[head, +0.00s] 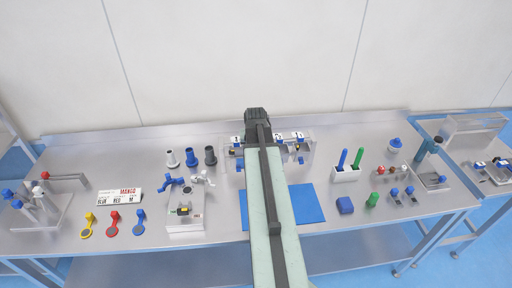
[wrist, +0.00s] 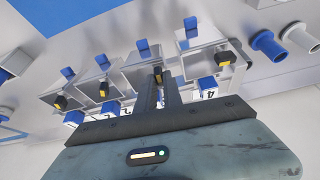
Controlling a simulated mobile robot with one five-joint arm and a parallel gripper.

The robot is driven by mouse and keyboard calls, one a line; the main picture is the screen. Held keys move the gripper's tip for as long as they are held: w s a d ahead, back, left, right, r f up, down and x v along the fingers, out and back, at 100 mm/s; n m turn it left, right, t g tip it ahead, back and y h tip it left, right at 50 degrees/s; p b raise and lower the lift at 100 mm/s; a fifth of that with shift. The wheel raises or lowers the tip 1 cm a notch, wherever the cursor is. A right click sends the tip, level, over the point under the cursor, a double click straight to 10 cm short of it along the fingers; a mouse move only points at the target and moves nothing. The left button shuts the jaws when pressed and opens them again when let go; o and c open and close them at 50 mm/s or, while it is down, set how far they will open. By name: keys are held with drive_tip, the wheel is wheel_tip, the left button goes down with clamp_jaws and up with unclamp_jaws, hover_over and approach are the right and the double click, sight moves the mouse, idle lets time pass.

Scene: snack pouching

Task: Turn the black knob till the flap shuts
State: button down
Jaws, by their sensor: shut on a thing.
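A row of clear-walled units (head: 308,146) stands at the back middle of the bench, mostly behind my arm in the head view. In the wrist view each unit has a small black knob with a yellow mark. My gripper (wrist: 159,88) points at one of the middle units, its narrow fingers shut on the black knob (wrist: 157,73) there. Another knob (wrist: 223,58) is to the right, and more (wrist: 60,102) are to the left. A blue tab (wrist: 141,48) shows beyond the held knob. I cannot tell which part is the flap or how far it is shut.
Numbered blue-and-white blocks (wrist: 207,87) line the near side of the units.

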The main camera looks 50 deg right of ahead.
drive_tip(key=shift+m, duration=0.6)
drive_tip(key=c, duration=1.5)
unclamp_jaws()
drive_tip(key=p+v, duration=0.7)
drive_tip(key=shift+a+r, duration=0.2)
drive_tip(key=shift+r, duration=0.15)
